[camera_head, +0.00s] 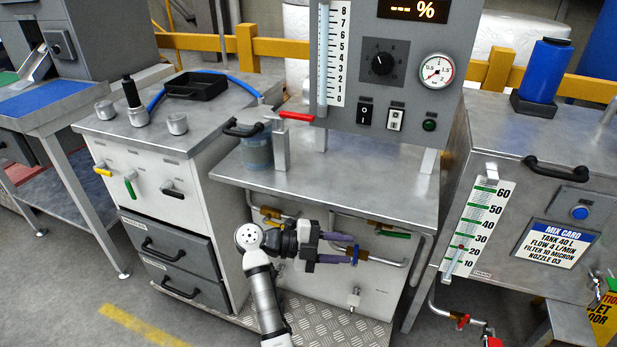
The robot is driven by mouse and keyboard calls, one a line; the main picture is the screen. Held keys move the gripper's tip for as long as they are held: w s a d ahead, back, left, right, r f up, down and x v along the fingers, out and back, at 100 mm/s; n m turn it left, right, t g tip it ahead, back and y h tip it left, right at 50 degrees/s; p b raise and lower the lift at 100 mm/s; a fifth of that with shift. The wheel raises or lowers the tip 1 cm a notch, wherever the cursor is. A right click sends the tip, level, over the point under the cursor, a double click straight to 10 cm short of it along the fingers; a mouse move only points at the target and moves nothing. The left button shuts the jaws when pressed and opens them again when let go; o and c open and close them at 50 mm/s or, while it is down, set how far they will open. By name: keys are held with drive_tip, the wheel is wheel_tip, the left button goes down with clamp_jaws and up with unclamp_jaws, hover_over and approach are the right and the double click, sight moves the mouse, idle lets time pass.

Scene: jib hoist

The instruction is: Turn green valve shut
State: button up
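A green lever handle (396,234) sits on a brass-bodied valve on the pipes under the middle bench, lying roughly along the pipe. Another green handle (130,187) hangs down on the front of the left cabinet; the view does not tell which the task means. My gripper (350,248) is under the middle bench, left of and slightly below the pipe's green lever. Its two purple fingers are spread apart, pointing right, and look empty. A small blue piece (355,255) on the lower pipe shows at the fingertips; I cannot tell whether they touch it.
The bench top (340,190) overhangs the pipes. Its leg (416,275) stands to the right. A yellow-handled valve (270,212) is left of my gripper. A small tap (354,297) is below. A red lever (297,116) stands above the bench.

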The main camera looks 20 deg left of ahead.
drive_tip(key=s+a+r+m+t+h, duration=0.1)
drive_tip(key=r+t, duration=0.3)
drive_tip(key=r, duration=0.7)
drive_tip(key=s+a+r+m+t+h, duration=0.2)
drive_tip(key=a+r+m+t+h, duration=0.1)
drive_tip(key=r, duration=0.9)
drive_tip(key=shift+s+a+r+t+h, duration=0.15)
drive_tip(key=shift+a+t+h, duration=0.15)
drive_tip(key=shift+a+t, duration=0.35)
drive_tip(key=c, duration=0.3)
